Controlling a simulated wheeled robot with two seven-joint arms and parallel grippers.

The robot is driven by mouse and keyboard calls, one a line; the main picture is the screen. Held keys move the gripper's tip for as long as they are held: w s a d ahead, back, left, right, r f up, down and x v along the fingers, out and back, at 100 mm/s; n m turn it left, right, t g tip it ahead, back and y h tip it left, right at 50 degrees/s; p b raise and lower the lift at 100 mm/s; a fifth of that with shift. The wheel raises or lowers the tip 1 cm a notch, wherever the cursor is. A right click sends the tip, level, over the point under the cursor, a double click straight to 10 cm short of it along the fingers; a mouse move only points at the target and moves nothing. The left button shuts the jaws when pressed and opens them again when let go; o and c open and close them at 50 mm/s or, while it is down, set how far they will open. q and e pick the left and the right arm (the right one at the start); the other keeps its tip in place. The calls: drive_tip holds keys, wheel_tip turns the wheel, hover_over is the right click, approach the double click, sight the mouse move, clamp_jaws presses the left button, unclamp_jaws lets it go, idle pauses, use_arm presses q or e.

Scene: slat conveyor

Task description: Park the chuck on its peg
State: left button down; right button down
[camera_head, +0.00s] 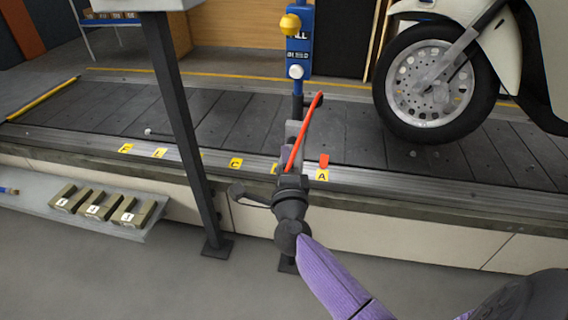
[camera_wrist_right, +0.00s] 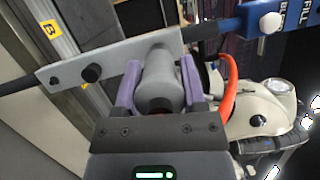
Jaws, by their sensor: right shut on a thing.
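My right gripper (camera_head: 290,183) is at the station post, seen from behind in the head view. In the right wrist view its two purple fingers (camera_wrist_right: 159,84) are shut on the grey cylindrical chuck (camera_wrist_right: 160,72). The chuck's far end overlaps a light grey bracket plate (camera_wrist_right: 122,64); I cannot tell whether they touch. A dark round peg (camera_wrist_right: 92,73) stands out from the plate, left of the chuck. The bracket plate also shows in the head view (camera_head: 292,131). A red hose (camera_head: 304,132) rises beside the gripper. My left gripper is in neither view.
A blue fill/bleed box (camera_head: 298,57) with yellow and white knobs tops the post. A scooter wheel (camera_head: 424,84) stands on the slat conveyor (camera_head: 357,130) at right. A dark column (camera_head: 181,125) stands left. A low shelf (camera_head: 60,217) holds several small bins.

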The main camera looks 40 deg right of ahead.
drive_tip(key=shift+w+d, duration=0.2)
drive_tip(key=shift+d, duration=0.05)
drive_tip(key=shift+c, duration=0.4)
unclamp_jaws()
drive_tip(key=shift+s, duration=0.1)
